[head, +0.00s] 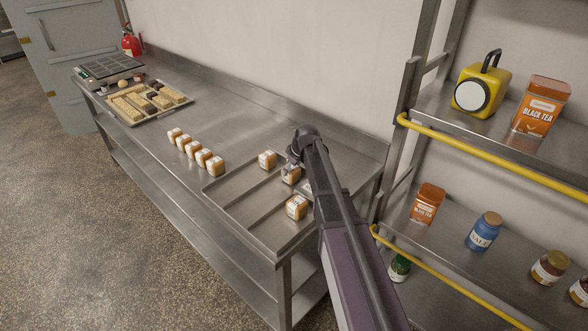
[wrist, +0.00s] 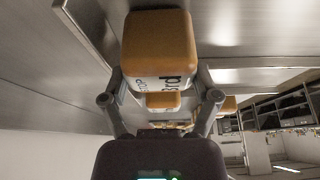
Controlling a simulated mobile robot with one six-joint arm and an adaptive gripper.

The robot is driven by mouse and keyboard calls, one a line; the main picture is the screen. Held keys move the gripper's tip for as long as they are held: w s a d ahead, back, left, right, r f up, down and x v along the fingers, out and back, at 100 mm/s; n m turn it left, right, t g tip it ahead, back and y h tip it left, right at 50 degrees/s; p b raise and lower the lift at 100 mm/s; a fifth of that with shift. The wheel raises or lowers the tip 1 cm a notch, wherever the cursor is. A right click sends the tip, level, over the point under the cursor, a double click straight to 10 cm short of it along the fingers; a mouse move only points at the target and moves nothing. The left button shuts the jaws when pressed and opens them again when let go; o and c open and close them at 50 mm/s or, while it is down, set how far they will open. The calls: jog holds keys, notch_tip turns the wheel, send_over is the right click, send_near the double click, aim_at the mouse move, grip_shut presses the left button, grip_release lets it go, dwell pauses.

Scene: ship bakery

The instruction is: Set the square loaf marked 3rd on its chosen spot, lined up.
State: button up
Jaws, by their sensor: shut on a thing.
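My gripper (head: 293,160) is shut on the square loaf marked 3rd (wrist: 158,45). In the wrist view my gripper (wrist: 161,85) has one finger on each side of this brown loaf, and "3rd" shows on its pale face. In the head view the held loaf (head: 290,176) is over the ridged metal tray (head: 232,192) at the table's right end, partly covered by my gripper. I cannot tell whether it touches the tray. One loaf (head: 267,159) sits behind and left of it on the tray, another (head: 297,207) nearer the front.
Several more loaves (head: 192,149) stand in a row on the steel table, left of the ridged tray. A tray of baked goods (head: 146,102) and a scale (head: 106,66) are at the far left. A shelf with a yellow rail (head: 480,152) stands close on the right.

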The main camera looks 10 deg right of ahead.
jog(key=shift+f, duration=0.15)
jog(key=o, duration=1)
jog(key=shift+r, duration=0.2)
jog(key=p+v, duration=0.2)
jog(key=shift+s+r+p, duration=0.1)
jog(key=shift+r+p, duration=0.25)
jog(key=p+v, duration=0.8)
jog(key=v, duration=0.1)
jog(key=shift+r+p, duration=0.15)
jog(key=shift+p, duration=0.15)
jog(key=shift+s, duration=0.15)
jog(key=shift+s+a+f+m+g+h, duration=0.25)
jog(key=shift+s+m+g+h, duration=0.65)
jog(key=shift+s, duration=3.3)
jog(key=shift+s+a+f+m+g+h, duration=0.1)
jog(key=shift+s+a+f+m+g, duration=0.2)
jog(key=shift+s+m, duration=2.55)
jog(key=shift+s+a+f+n+g+h, duration=0.15)
jog(key=shift+s+a+f+g+h, duration=0.4)
jog(key=shift+s, duration=5.05)
